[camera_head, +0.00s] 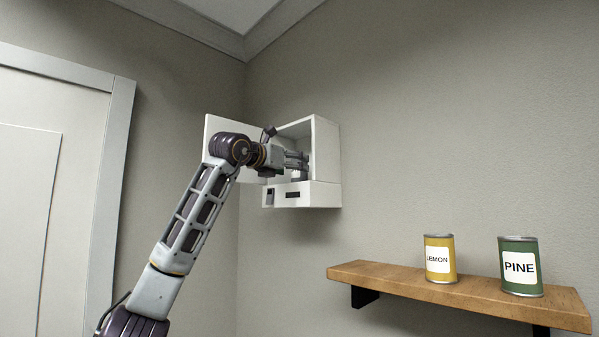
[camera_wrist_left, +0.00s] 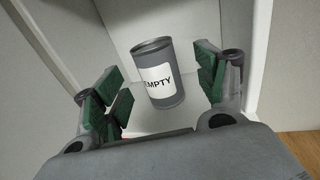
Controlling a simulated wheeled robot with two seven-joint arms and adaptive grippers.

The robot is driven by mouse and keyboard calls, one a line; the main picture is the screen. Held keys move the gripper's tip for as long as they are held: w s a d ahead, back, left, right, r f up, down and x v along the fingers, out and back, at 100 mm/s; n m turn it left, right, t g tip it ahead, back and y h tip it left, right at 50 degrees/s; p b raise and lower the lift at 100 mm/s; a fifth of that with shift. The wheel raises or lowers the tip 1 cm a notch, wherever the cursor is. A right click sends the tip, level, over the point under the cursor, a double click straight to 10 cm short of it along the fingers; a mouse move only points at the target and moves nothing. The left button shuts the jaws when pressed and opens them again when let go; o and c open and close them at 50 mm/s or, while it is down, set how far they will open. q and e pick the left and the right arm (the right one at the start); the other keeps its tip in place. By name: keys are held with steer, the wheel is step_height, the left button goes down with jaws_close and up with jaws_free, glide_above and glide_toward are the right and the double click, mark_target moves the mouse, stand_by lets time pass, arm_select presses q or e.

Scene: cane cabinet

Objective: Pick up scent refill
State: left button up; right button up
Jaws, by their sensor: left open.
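A grey can labelled EMPTY (camera_wrist_left: 158,74) stands inside the white dispenser box in the left wrist view. My left gripper (camera_wrist_left: 163,92) is open, with its green-padded fingers on either side of the can and visible gaps to it. In the head view my left gripper (camera_head: 297,160) reaches into the open white box (camera_head: 325,165) on the wall; the can is mostly hidden there. A yellow can labelled LEMON (camera_head: 440,259) and a green can labelled PINE (camera_head: 520,267) stand upright on a wooden shelf. My right gripper is not in view.
The wooden shelf (camera_head: 390,280) is on the right wall, below and to the right of the box. The box door (camera_head: 215,128) hangs open at its left. A white door (camera_head: 50,200) is at the far left. The wall between box and shelf is clear.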

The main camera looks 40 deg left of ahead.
arm_select(q)
steer(key=shift+w+a+f+p, duration=0.15)
steer(key=shift+w+p, duration=0.15)
steer(key=shift+w, duration=0.4)
steer(key=shift+w+a+p, duration=0.15)
steer(key=shift+w+p, duration=0.15)
steer(key=shift+w, duration=0.4)
steer(key=shift+w+a+f+p, duration=0.15)
steer(key=shift+w+p, duration=0.15)
steer(key=shift+w, duration=0.9)
steer(key=shift+s+a, duration=0.1)
steer(key=shift+c, duration=0.4)
steer(key=c, duration=1.1)
steer(key=shift+o, duration=0.2)
steer(key=shift+r, duration=0.1)
